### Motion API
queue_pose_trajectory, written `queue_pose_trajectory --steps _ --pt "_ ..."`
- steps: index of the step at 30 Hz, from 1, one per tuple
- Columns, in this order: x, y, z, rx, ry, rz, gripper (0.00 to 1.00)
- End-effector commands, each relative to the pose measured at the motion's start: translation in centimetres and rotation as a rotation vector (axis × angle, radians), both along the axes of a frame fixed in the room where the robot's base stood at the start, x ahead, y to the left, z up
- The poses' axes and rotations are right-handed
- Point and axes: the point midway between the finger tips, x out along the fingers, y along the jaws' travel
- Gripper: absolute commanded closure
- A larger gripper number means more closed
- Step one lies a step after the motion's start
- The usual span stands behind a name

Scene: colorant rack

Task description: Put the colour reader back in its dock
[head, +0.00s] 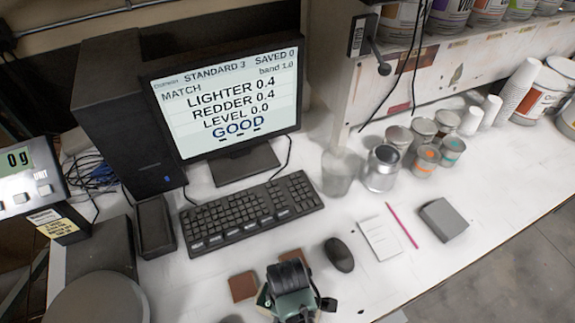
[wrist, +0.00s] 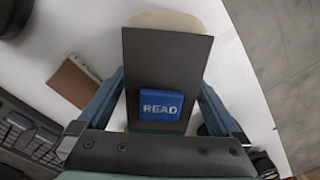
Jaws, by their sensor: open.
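The colour reader (wrist: 168,58), a dark grey slab with a blue READ button, lies between my gripper's fingers in the wrist view. A pale rounded piece shows past its far end. My gripper (wrist: 163,88) is open, with one blue-grey finger on each side of the reader; I cannot tell whether they touch it. In the head view my gripper (head: 290,302) is at the bottom edge, and the reader cannot be made out there. A black upright box (head: 154,227) left of the keyboard may be the dock; I cannot be sure.
Brown squares (head: 243,286) lie by my gripper. The keyboard (head: 252,212), monitor (head: 227,90) and mouse (head: 339,254) are behind it. A scale (head: 40,190) stands left. Cans (head: 381,168), a paper (head: 380,238), a pink stick (head: 403,226) and a grey box (head: 444,219) are right.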

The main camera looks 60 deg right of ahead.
Motion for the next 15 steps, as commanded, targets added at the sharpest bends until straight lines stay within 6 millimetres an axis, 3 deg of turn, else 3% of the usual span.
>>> queue_pose_trajectory --steps 5,6,15 --pt "0.04 -0.03 -0.02 -0.001 -0.001 0.0 0.0" --pt "0.04 -0.03 -0.01 -0.001 -0.001 0.0 0.04" --pt "0.04 -0.03 0.01 -0.001 -0.001 0.0 0.58"
